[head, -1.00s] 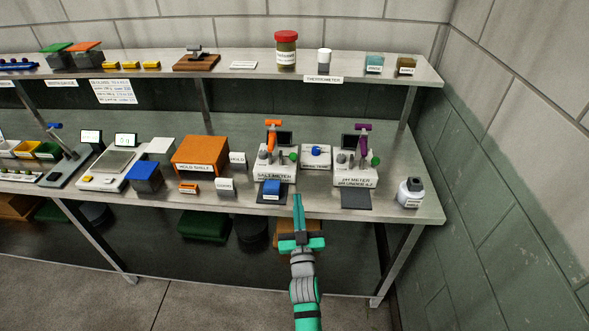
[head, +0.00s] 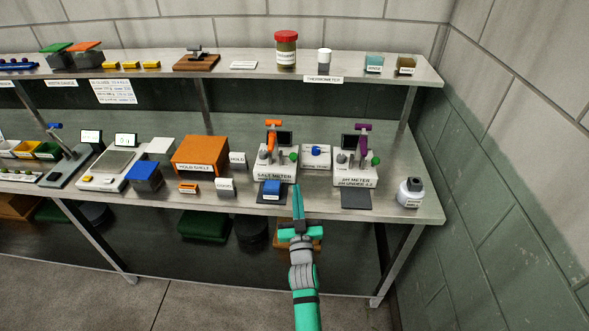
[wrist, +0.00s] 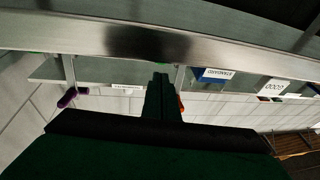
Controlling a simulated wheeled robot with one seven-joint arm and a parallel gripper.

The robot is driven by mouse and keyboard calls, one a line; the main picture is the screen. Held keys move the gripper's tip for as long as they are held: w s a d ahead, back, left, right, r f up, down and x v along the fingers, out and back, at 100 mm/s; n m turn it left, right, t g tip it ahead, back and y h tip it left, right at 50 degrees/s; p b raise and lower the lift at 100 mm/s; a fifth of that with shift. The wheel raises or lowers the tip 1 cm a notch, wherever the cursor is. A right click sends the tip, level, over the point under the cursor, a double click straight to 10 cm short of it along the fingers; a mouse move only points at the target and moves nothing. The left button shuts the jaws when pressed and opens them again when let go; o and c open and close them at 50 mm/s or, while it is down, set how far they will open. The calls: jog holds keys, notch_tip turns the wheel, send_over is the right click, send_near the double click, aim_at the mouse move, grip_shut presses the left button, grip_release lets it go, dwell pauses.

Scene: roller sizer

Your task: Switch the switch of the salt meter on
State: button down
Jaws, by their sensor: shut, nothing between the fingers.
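The salt meter (head: 278,174) is a white box on the bench, with an orange arm (head: 271,142), a dark screen (head: 284,138), a green knob (head: 293,157) and a grey knob on its front. Which small part is its switch is too small to tell. A blue block (head: 271,188) sits on a dark pad in front of it. My gripper (head: 296,187) is shut and empty, pointing toward the bench just right of the blue block, near the meter's front right corner. In the wrist view its dark fingers (wrist: 160,85) show near the bench edge.
The pH meter (head: 356,180) with a purple arm stands to the right, with a small white box (head: 316,157) between the meters. A white bottle (head: 410,193) is at the right end. An upper shelf (head: 230,66) runs above.

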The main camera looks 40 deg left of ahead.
aim_at(293, 160)
jog(key=shift+x, duration=4.75)
jog(key=shift+a+r, duration=0.15)
jog(key=shift+r, duration=0.05)
